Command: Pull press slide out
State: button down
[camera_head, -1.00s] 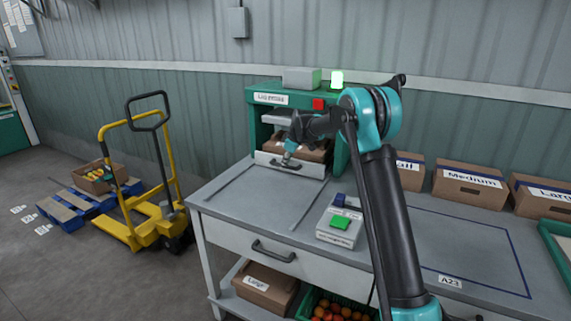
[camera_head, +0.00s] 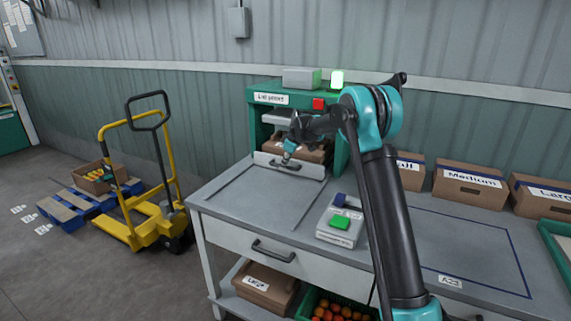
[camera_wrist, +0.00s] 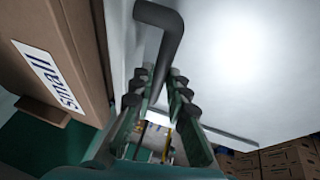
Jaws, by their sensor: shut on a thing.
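The press (camera_head: 262,124) is a green frame at the back of the bench, with a grey press plate (camera_head: 276,117) inside. Its slide (camera_head: 290,164) shows a pale front panel with a dark bar handle (camera_head: 278,166). A brown box (camera_head: 306,151) sits on the slide under the plate; in the wrist view its label (camera_wrist: 48,75) reads "small". My gripper (camera_head: 287,157) is at the slide front. In the wrist view my gripper (camera_wrist: 163,88) is shut on the dark handle (camera_wrist: 163,45), with its fingers on both sides of it. The slide front is at the press opening.
A grey control box with a green button (camera_head: 340,222) stands on the bench right of the slide rails (camera_head: 296,207). The bench between the rails is clear. Cardboard boxes (camera_head: 468,188) line the back right. A yellow pallet truck (camera_head: 152,222) stands at left.

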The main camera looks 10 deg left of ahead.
jog(key=s+a, duration=0.3)
jog(key=s, duration=0.7)
jog(key=s+a, duration=0.4)
jog(key=s, duration=0.6)
jog(key=s+a, duration=0.3)
jog(key=s, duration=0.6)
jog(key=shift+s+a, duration=0.4)
jog(key=c, duration=1.8)
grip_release()
jog(key=shift+o, duration=0.2)
jog(key=shift+r, duration=0.1)
jog(key=v, duration=1.2)
